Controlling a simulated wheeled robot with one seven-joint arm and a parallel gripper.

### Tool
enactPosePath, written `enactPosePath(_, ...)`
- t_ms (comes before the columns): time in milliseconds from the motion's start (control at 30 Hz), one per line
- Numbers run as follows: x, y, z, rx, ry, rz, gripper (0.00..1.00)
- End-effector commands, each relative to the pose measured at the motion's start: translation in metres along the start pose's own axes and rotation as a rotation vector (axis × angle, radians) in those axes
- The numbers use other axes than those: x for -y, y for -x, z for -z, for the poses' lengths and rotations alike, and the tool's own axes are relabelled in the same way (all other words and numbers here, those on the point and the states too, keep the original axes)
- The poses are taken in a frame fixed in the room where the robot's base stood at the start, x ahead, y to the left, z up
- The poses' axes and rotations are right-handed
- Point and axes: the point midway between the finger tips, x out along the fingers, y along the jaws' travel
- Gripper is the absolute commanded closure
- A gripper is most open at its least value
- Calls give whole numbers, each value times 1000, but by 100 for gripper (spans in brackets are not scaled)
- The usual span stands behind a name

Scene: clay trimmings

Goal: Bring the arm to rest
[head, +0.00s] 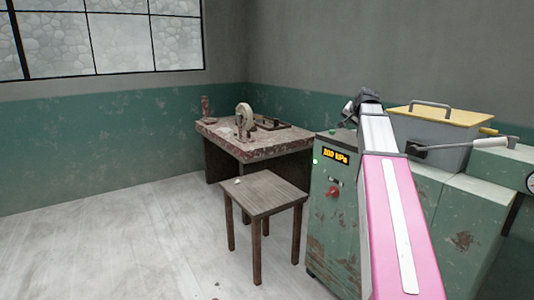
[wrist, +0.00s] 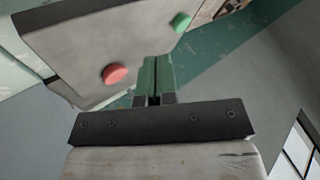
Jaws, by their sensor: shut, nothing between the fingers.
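My arm (head: 398,220), pink with a pale stripe, reaches up and forward from the lower right in the head view. It ends in a dark wrist above the green cabinet (head: 335,240). The fingertips cannot be made out there. In the wrist view my gripper (wrist: 154,82) shows its two fingers together, with nothing seen between them. Beyond them is a grey panel (wrist: 75,50) with a red button (wrist: 115,74) and a green button (wrist: 181,22). The fingers appear apart from the red button; the depth is hard to tell.
The cabinet has a lit display (head: 336,156) and a red knob (head: 334,192). Right of my arm stand a grey box with a yellow lid (head: 445,115) and a lever (head: 470,145). A wooden stool (head: 265,195) and a worn table (head: 250,148) stand left. The left floor is clear.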

Motion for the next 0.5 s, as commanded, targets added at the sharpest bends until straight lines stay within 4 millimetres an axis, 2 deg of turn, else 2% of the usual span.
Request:
enactPosePath(267, -14, -24, -34, 41, 30, -28, 100)
enactPosePath(500, -33, -56, -84, 103, 76, -68, 100)
